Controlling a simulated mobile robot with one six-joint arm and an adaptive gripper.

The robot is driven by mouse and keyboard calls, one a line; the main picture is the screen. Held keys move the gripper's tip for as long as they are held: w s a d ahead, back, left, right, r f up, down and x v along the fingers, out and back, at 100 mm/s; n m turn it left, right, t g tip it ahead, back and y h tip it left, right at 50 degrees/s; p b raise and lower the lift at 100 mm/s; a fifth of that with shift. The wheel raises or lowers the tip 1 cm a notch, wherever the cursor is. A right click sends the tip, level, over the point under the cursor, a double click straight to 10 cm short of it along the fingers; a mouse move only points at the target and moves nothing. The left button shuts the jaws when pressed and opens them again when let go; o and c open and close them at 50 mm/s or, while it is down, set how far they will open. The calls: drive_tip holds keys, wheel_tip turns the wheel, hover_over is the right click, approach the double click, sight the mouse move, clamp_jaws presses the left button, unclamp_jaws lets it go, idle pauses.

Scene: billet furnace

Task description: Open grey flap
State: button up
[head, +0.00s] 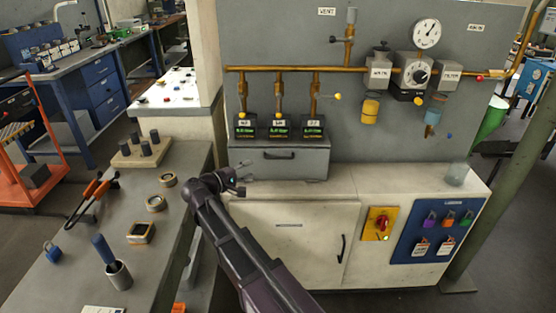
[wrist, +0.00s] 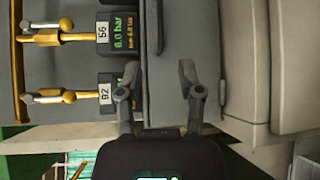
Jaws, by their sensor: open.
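The grey flap (head: 285,167) is the front of a grey box on the cream cabinet, below several small gauge displays. It looks shut, and a dark bar handle (head: 279,156) runs along its upper part. In the wrist view, which is turned sideways, the flap (wrist: 181,40) fills the upper middle and the handle (wrist: 153,25) lies along its left side. My gripper (head: 245,180) is at the flap's left end. In the wrist view my gripper (wrist: 160,68) is open and empty, its fingers spread over the flap's near end. I cannot tell if they touch it.
The cream cabinet (head: 285,224) stands below, with a red rotary switch (head: 381,223) and a blue padlock board (head: 436,231) to the right. Brass valves (head: 278,90) rise above the displays. A grey bench (head: 80,262) with rings and tools borders my arm on the left.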

sight(278, 158)
drive_tip(key=shift+w, duration=0.1)
drive_tip(key=b+x, duration=0.2)
drive_tip(key=x, duration=1.1)
drive_tip(key=shift+w+d+f, duration=0.1)
drive_tip(key=shift+w+d, duration=0.05)
drive_tip(key=shift+d, duration=0.1)
clamp_jaws()
